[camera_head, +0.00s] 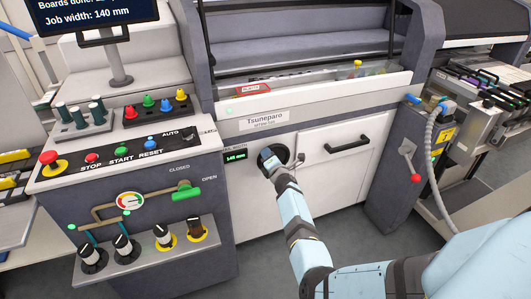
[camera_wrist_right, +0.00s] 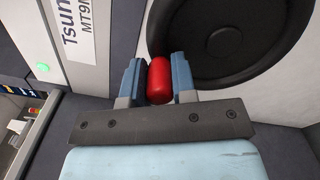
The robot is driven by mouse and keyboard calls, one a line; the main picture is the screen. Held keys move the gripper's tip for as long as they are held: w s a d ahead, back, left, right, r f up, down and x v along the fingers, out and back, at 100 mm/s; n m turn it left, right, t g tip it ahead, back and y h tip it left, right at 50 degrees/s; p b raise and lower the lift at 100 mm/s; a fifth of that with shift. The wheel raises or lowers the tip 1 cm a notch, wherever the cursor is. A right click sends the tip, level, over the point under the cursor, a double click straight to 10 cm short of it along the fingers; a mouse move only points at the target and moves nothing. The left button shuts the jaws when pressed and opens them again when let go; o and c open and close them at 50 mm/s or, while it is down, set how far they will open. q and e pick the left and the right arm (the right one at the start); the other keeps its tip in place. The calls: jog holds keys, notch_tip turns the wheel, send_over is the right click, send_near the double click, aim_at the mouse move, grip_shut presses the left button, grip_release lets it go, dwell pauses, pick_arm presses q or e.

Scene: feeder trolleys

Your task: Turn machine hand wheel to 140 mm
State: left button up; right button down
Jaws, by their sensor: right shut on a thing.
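The black hand wheel (camera_head: 284,150) sits on the machine's white front panel, partly hidden behind my right gripper. It fills the upper right of the right wrist view (camera_wrist_right: 262,72). Its red handle knob (camera_wrist_right: 159,80) stands between the fingers of my right gripper (camera_wrist_right: 157,84), which is shut on it. In the head view the right gripper (camera_head: 268,158) is at the wheel's left part. The small green width display (camera_head: 235,156) left of the wheel appears to read 140 mm. The monitor (camera_head: 95,15) shows "Job width: 140 mm". My left gripper is not in view.
A control desk (camera_head: 130,145) with buttons, knobs and a green-handled valve (camera_head: 186,191) stands left of the wheel. A cabinet door with a black handle (camera_head: 347,145) is to its right. A red-tipped lever (camera_head: 415,177) and a grey hose (camera_head: 430,150) are farther right.

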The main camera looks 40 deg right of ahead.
aim_at(276, 147)
jog(key=d+m+p, duration=0.1)
jog(key=m, duration=0.1)
jog(key=d+r+m+p, duration=0.1)
jog(key=m+p, duration=0.1)
jog(key=d+m+p, duration=0.1)
jog(key=m+p, duration=0.1)
jog(key=shift+s+r, duration=0.25)
jog(key=shift+s, duration=0.05)
jog(key=shift+s+d+m+p, duration=0.1)
jog(key=shift+d+m+p, duration=0.25)
jog(key=shift+m, duration=0.35)
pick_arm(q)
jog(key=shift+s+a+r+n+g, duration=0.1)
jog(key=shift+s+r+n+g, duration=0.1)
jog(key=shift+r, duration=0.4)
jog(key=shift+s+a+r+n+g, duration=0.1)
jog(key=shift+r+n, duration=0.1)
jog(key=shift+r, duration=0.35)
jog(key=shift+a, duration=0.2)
pick_arm(e)
jog(key=c, duration=0.9)
grip_release()
jog(key=shift+d+f, duration=0.1)
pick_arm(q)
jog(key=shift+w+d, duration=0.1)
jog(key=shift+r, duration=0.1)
